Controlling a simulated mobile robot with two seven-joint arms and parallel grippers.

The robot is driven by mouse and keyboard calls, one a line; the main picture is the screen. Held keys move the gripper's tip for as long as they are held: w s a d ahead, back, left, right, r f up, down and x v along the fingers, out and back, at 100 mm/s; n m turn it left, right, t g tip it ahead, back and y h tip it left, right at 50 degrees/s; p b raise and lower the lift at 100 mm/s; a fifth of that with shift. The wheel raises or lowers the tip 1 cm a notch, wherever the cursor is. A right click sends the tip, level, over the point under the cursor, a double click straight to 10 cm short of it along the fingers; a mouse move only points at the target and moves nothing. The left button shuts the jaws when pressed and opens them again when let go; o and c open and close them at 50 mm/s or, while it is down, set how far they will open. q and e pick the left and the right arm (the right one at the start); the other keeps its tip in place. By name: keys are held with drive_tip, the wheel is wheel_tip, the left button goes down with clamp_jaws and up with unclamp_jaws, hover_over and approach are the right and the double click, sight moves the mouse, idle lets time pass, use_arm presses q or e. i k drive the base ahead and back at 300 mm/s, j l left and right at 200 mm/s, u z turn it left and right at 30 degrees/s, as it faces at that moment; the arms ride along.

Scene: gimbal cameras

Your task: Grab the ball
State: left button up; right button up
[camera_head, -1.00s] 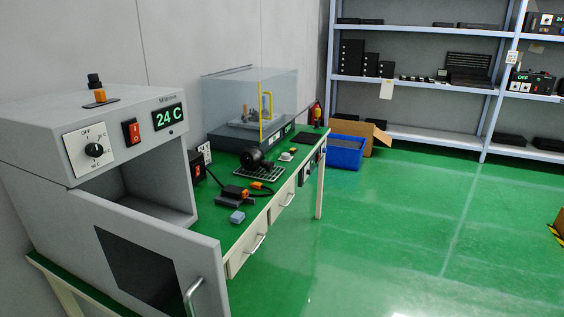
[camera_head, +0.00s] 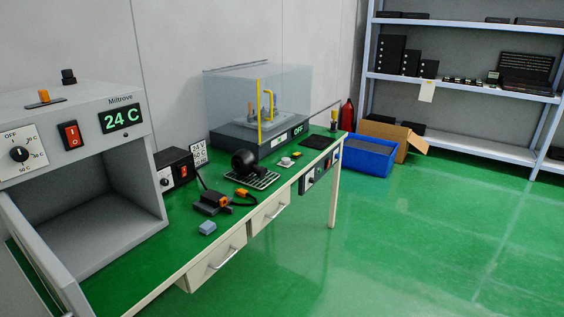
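I see no clear ball in the head view. A dark, rounded object (camera_head: 243,161) sits on the green workbench (camera_head: 150,262), at the back end of a black grid-like pad (camera_head: 262,181). I cannot tell whether it is a ball. Neither of my grippers is in view.
A grey oven (camera_head: 110,220) reading 24 C stands open at the left, its door (camera_head: 45,262) swung forward. A clear-covered machine (camera_head: 285,95), a power box (camera_head: 177,168) and small parts are on the bench. A blue bin (camera_head: 368,163) stands beyond it. The green floor (camera_head: 420,250) at right is clear.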

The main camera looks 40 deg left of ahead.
sight(244, 161)
drive_tip(key=i+l+u, duration=0.1)
drive_tip(key=i+u, duration=0.25)
drive_tip(key=i, duration=0.2)
drive_tip(key=i+l+u, duration=0.35)
drive_tip(key=i, duration=0.25)
drive_tip(key=i+u, duration=0.25)
drive_tip(key=u, duration=0.2)
drive_tip(key=i+l+u, duration=0.1)
drive_tip(key=u, duration=0.35)
drive_tip(key=i+l+u, duration=0.2)
drive_tip(key=u, duration=0.25)
drive_tip(key=i+l+u, duration=0.3)
drive_tip(key=u, duration=0.15)
drive_tip(key=i+l+u, duration=0.1)
drive_tip(key=l+u, duration=0.2)
drive_tip(key=u, duration=0.15)
